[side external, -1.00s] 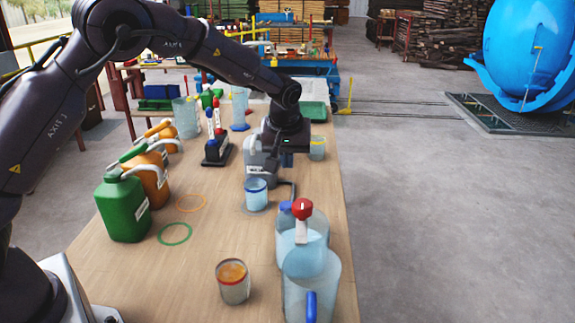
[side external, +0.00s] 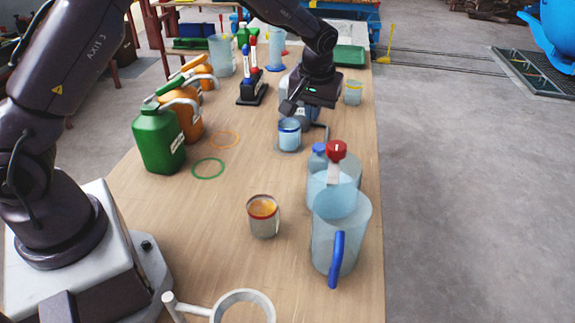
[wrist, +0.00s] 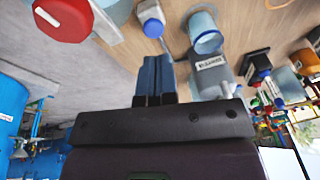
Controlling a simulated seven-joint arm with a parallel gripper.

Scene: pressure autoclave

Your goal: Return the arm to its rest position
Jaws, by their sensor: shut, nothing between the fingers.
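My gripper (side external: 287,107) hangs from my dark arm over the far middle of the wooden table, in the side external view. It is just above and behind a blue-rimmed beaker (side external: 289,137), beside a partly hidden grey labelled container. In the wrist view, the fingers of my gripper (wrist: 155,62) are together with nothing between them. The grey labelled container (wrist: 213,72) and the beaker (wrist: 205,35) show to the right of the fingers there. My fingers appear apart from both, though the exact gap is hard to tell.
An orange-filled jar (side external: 263,218) stands nearer. A green canister (side external: 158,142) and orange canisters are at left, with a marker stand (side external: 252,92) behind.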

